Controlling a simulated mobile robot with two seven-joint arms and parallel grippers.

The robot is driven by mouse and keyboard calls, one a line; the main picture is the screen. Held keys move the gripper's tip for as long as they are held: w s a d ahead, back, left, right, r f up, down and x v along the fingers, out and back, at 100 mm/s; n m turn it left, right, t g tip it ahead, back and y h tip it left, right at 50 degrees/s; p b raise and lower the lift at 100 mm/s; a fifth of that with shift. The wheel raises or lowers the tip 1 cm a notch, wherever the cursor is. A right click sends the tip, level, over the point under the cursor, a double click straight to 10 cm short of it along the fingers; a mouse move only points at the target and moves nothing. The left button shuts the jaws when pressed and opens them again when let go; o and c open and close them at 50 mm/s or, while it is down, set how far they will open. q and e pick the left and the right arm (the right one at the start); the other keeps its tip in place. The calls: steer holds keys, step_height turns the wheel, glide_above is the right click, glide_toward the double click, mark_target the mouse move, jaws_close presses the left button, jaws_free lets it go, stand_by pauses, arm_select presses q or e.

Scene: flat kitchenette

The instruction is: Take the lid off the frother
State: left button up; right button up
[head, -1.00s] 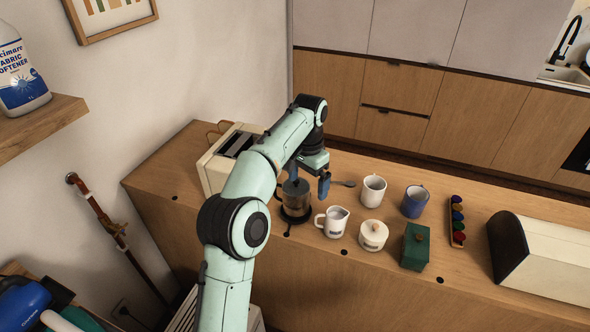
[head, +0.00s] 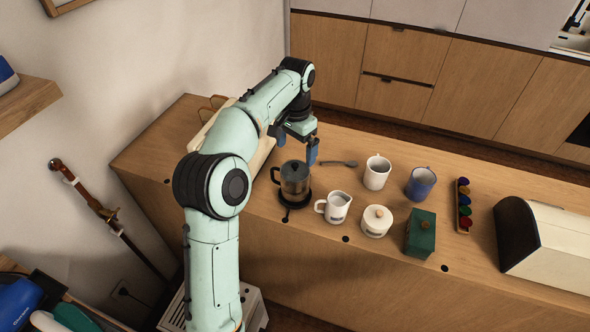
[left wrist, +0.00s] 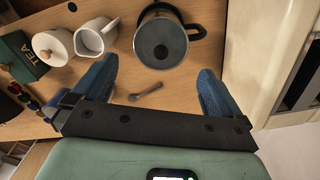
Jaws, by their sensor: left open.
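The frother (head: 294,182) is a dark grey, glassy jug with a black handle, standing on a round black base at the counter's front left. In the left wrist view the frother (left wrist: 145,50) is seen from above, with a dark round disc in the middle of its grey top; I cannot clearly make out the lid's edge. My left gripper (head: 297,150) is open and empty, just behind and above the frother. In the left wrist view its blue fingers (left wrist: 158,68) are spread wide, with the frother beyond their tips. My right gripper is not in view.
A white jug (head: 337,207), a lidded white pot (head: 376,222), a green tea box (head: 420,236), a white mug (head: 377,173) and a blue mug (head: 420,184) stand right of the frother. A spoon (head: 340,163) lies behind. A cream toaster (left wrist: 278,60) stands close by.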

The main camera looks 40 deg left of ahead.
mark_target(295, 164)
arm_select(q)
steer(key=shift+a+f, duration=0.1)
steer(key=shift+f, duration=3.1)
steer(key=shift+c, duration=0.3)
steer(key=c, duration=0.7)
